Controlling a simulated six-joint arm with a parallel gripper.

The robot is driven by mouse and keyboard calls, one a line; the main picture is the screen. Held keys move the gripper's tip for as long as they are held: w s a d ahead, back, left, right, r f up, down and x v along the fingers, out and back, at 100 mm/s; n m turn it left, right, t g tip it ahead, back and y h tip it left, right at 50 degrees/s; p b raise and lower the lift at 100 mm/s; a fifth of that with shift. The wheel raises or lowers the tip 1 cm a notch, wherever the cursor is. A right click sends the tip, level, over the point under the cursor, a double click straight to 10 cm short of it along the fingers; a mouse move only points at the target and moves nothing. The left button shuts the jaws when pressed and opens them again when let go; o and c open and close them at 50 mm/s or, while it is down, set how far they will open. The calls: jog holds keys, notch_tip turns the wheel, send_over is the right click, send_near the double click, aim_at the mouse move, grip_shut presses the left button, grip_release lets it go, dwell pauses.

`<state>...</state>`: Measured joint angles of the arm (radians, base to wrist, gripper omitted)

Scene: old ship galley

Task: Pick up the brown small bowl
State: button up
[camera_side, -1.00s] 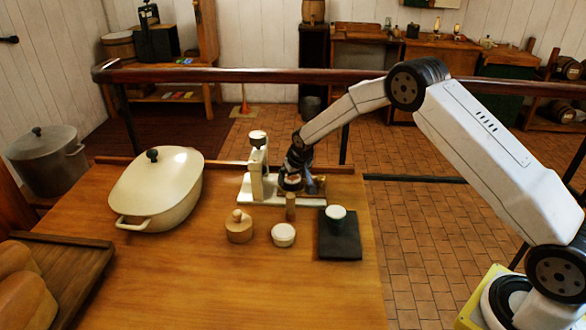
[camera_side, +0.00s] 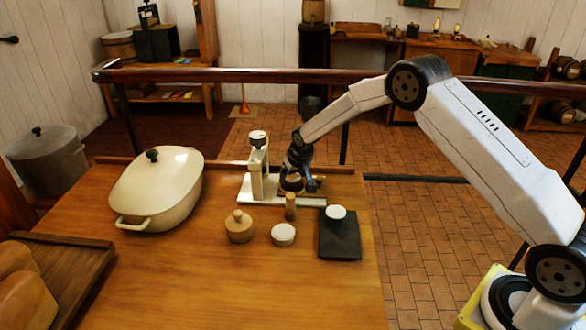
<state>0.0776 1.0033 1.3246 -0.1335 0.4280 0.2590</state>
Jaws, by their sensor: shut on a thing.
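The brown small bowl (camera_side: 291,185) is a small dark-brown round shape at the lower end of my arm, over the white base of a stand. It is largely hidden by my gripper. My gripper (camera_side: 296,180) points down and is shut on the bowl. I cannot tell whether the bowl still touches what is under it.
The white upright stand (camera_side: 258,175) is close left of my gripper. A short wooden cylinder (camera_side: 290,207) stands just in front. A wooden lidded jar (camera_side: 239,227), white round pot (camera_side: 283,235), dark slab (camera_side: 340,242) and large cream pot (camera_side: 165,190) surround it. The front table is clear.

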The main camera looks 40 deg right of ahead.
jog(key=shift+r, duration=0.8)
jog(key=s+a+r, duration=0.1)
jog(key=s+r, duration=1)
jog(key=s, duration=0.3)
jog(key=shift+a, duration=0.1)
